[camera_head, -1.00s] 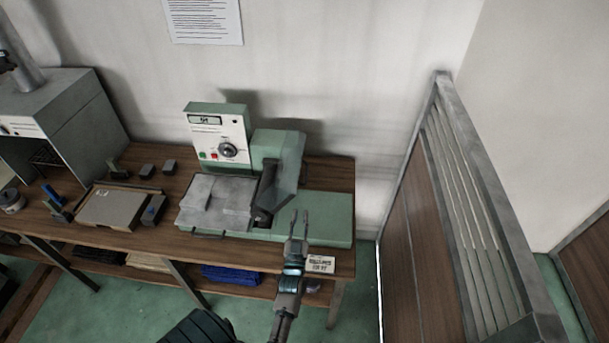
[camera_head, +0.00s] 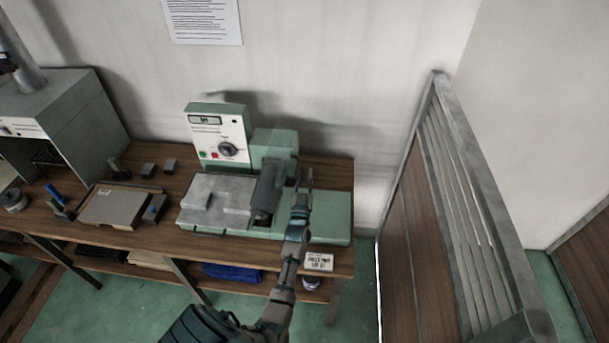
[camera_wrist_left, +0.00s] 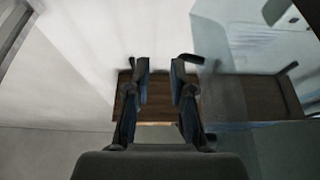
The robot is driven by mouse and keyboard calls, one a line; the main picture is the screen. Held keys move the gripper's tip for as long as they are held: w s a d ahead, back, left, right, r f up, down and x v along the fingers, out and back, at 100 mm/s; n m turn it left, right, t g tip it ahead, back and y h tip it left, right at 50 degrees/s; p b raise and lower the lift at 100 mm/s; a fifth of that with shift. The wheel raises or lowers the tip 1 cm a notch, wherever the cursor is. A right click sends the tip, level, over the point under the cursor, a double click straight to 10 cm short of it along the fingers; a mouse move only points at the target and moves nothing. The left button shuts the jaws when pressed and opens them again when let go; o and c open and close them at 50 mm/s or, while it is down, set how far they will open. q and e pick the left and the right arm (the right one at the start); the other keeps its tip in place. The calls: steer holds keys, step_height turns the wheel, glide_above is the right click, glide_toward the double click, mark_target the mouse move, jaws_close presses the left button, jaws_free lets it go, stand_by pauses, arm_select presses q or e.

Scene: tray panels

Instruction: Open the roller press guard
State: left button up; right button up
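The roller press (camera_head: 327,208) is a pale green machine with a grey bed (camera_head: 212,192) and a white control panel (camera_head: 233,140). Its dark grey roller (camera_head: 265,193) lies across the bed's right side. A grey, partly see-through guard (camera_head: 284,172) is by the roller and the green housing; its exact edges are hard to make out. My left gripper (camera_head: 304,172) is just right of the guard, above the press's right part. Its fingers are apart and empty, also in the left wrist view (camera_wrist_left: 158,85). Contact with the guard cannot be told. My right gripper is not in view.
A brown bench (camera_head: 150,238) carries the press, a flat tray-like panel (camera_head: 112,205) and small dark blocks. A grey box-shaped machine (camera_head: 65,115) stands at the left. A slatted partition (camera_head: 430,215) rises at the right. A small label card (camera_head: 318,262) is on the front edge.

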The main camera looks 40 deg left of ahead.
arm_select(q)
steer(key=shift+d, duration=0.25)
jaws_close()
steer(key=shift+c, duration=0.3)
jaws_free()
steer(key=shift+a, duration=0.1)
steer(key=shift+o, duration=0.3)
steer(key=shift+a, duration=0.1)
steer(key=v, duration=1.2)
steer(key=shift+w+f, duration=0.1)
steer(key=shift+f, duration=0.05)
